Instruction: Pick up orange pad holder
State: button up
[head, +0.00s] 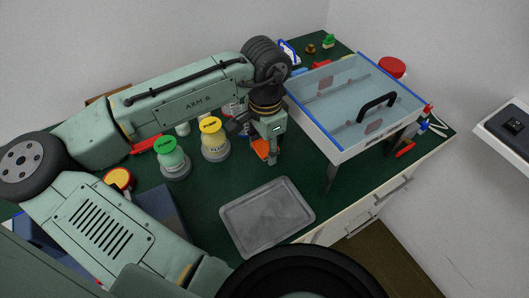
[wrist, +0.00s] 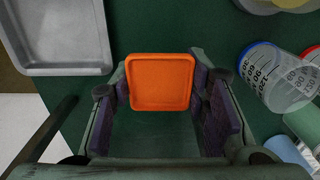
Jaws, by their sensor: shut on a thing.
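The orange pad holder (wrist: 160,82) is a small orange square with a raised rim. In the wrist view it sits between the two dark finger pads of my gripper (wrist: 165,105), which is shut on it. The green surface shows behind it. In the head view the pad holder (head: 261,148) is a small orange patch beside my gripper (head: 268,156), partly hidden by it. I cannot tell whether the holder touches the table or is just above it.
A grey tray (head: 267,216) lies in front of my gripper. A clear-topped box on legs (head: 355,95) stands close on the right. A yellow-labelled jar (head: 214,142) and a green jar (head: 172,160) stand to the left. The green table (head: 215,182) has a little bare room between them.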

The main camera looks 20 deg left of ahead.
jog(key=s+d+b, duration=0.2)
jog(key=s, duration=0.1)
jog(key=s+d+b, duration=0.2)
jog(key=s, duration=0.1)
jog(key=s+d+b, duration=0.2)
jog(key=s+d, duration=0.1)
jog(key=s, duration=0.1)
jog(key=shift+d, duration=0.1)
jog(key=b, duration=0.1)
jog(key=s+d+b, duration=0.1)
jog(key=b, duration=0.1)
jog(key=shift+s+d+r, duration=0.1)
jog(key=shift+s+r, duration=0.2)
jog(key=shift+s+d+r+b, duration=0.3)
jog(key=shift+s+b, duration=0.2)
jog(key=shift+b, duration=0.1)
